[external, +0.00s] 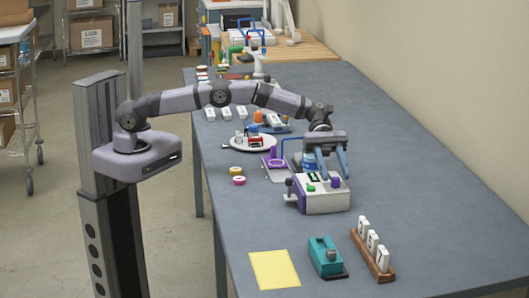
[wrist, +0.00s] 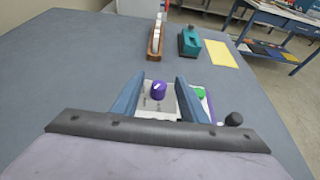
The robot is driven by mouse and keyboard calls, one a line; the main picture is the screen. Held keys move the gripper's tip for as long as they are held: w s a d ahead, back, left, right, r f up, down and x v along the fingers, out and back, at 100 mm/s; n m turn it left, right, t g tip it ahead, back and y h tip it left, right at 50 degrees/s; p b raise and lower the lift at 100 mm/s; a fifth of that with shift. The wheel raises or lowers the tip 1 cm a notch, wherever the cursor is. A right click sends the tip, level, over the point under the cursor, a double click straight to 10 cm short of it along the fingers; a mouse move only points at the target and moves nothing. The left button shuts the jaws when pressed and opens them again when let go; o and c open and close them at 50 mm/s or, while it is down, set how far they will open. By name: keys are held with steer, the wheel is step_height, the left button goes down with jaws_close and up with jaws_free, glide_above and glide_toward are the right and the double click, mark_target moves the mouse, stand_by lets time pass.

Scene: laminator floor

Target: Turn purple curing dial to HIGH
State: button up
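The purple curing dial (external: 336,183) stands on top of a white and purple machine (external: 322,203) on the blue-grey table. In the wrist view the dial (wrist: 159,91) has a white mark on its top, and small dark markings lie on the panel beside it, too small to read. My gripper (external: 334,172) points down over the machine. Its two blue fingers are open, one on each side of the dial in the wrist view (wrist: 159,82). A gap shows between each finger and the dial, so nothing is held.
A green button (wrist: 199,91) and a black side knob (wrist: 234,119) are close to the dial. A teal device (external: 325,256), a wooden rack of white pieces (external: 372,255) and a yellow sheet (external: 274,270) lie nearer the camera. The table's right side is clear.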

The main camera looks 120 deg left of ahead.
step_height(320, 180, up, 9)
stand_by(0.4)
steer(key=shift+w+f+b, duration=0.1)
steer(key=shift+b, duration=0.2)
steer(key=w+d+f+n+t+y+b, duration=0.1)
steer(key=w+d+f+n+t+y, duration=0.1)
steer(key=w+d+f+n+y, duration=0.65)
steer(key=s+n+y, duration=0.3)
steer(key=s, duration=0.1)
steer(key=s+n+g+y, duration=0.1)
steer(key=s+n+y, duration=0.2)
steer(key=s+y, duration=0.1)
steer(key=s+a+r+n+g+y, duration=0.1)
steer(key=s+n+y, duration=0.2)
steer(key=s, duration=0.2)
steer(key=shift+s+r+n+y, duration=0.1)
steer(key=shift+s+n+y, duration=0.15)
steer(key=shift+s+y, duration=0.1)
steer(key=shift+p+x, duration=0.95)
steer(key=shift+x, duration=2.85)
jaws_close()
